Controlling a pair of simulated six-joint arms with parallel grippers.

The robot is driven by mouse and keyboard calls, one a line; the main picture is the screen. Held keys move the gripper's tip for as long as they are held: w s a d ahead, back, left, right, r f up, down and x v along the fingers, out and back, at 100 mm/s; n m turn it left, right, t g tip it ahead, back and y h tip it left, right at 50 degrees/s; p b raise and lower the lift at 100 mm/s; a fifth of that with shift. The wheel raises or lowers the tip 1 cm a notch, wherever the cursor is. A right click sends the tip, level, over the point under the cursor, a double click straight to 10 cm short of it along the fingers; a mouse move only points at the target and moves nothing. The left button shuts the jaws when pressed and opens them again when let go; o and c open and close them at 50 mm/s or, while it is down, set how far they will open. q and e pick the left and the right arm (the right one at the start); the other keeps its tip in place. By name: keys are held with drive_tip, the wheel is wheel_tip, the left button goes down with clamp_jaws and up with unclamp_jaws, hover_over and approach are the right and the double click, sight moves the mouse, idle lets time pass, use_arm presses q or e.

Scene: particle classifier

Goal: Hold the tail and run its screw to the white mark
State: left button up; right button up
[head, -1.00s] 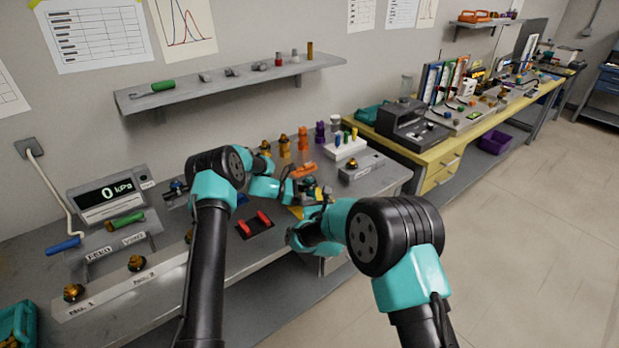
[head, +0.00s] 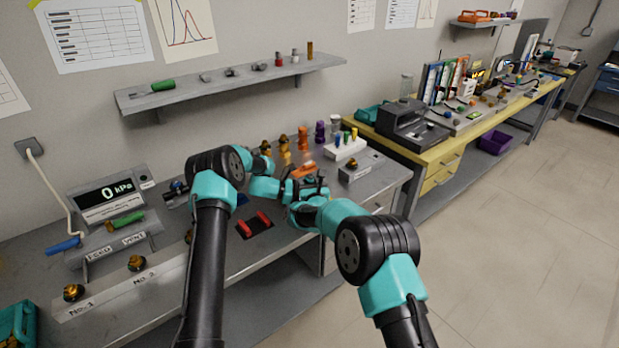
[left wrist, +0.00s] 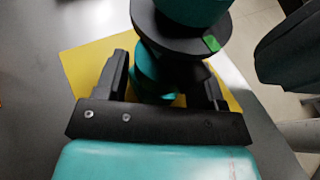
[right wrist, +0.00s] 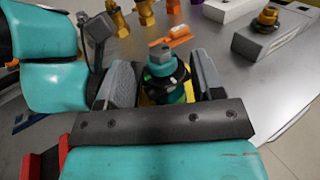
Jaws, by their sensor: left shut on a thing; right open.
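The tail (right wrist: 161,62) is a teal upright part with a hexagonal top, a black collar and a green patch below it. In the left wrist view, the tail (left wrist: 152,78) is between the fingers of my left gripper (left wrist: 166,84), which is shut on its teal body below the wide black collar. My right gripper (right wrist: 160,78) is open, with one finger on each side of the tail; I cannot tell whether they touch it. In the head view both grippers crowd together and mostly hide the tail.
A yellow mat (left wrist: 85,68) lies under the tail. An orange part (right wrist: 172,37) lies behind it on the grey bench. A grey block with a brass knob (head: 355,170) stands to the right.

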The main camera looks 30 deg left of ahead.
sight(309, 178)
drive_tip(key=shift+x, duration=1.9)
drive_tip(key=c, duration=0.9)
drive_tip(key=shift+w+r+m+t+h, duration=0.1)
drive_tip(key=shift+m+t+h, duration=0.55)
drive_tip(key=shift+h, duration=0.25)
drive_tip(key=shift+d+m+t+h, duration=0.1)
drive_tip(key=shift+m+t+h, duration=0.95)
drive_tip(key=shift+m+h, duration=0.95)
drive_tip(key=shift+n+h, duration=0.3)
drive_tip(key=shift+n, duration=0.05)
